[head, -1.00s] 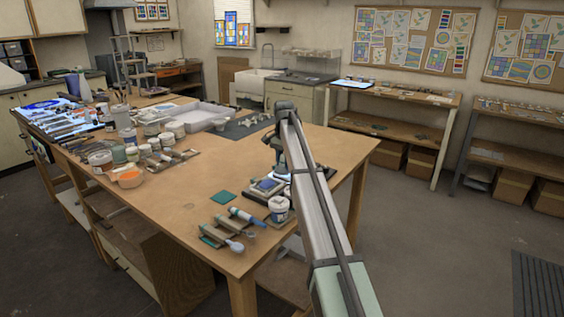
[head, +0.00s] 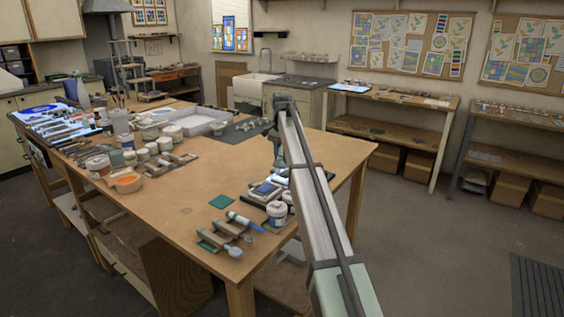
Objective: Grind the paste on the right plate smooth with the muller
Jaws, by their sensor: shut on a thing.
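My gripper (head: 279,162) is small in the head view, pointing down over the far right part of the bench, just beyond the plates. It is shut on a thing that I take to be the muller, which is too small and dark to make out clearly. A plate with a blue-grey face (head: 266,189) lies on the bench just in front of my gripper. The right plate is partly hidden behind my arm, and I cannot make out its paste. I cannot tell whether the held thing touches a plate.
A white jar (head: 277,213) stands close in front of the plates. Tools on rests (head: 222,238) and a green square (head: 221,201) lie near the front edge. The bench middle (head: 200,180) is clear.

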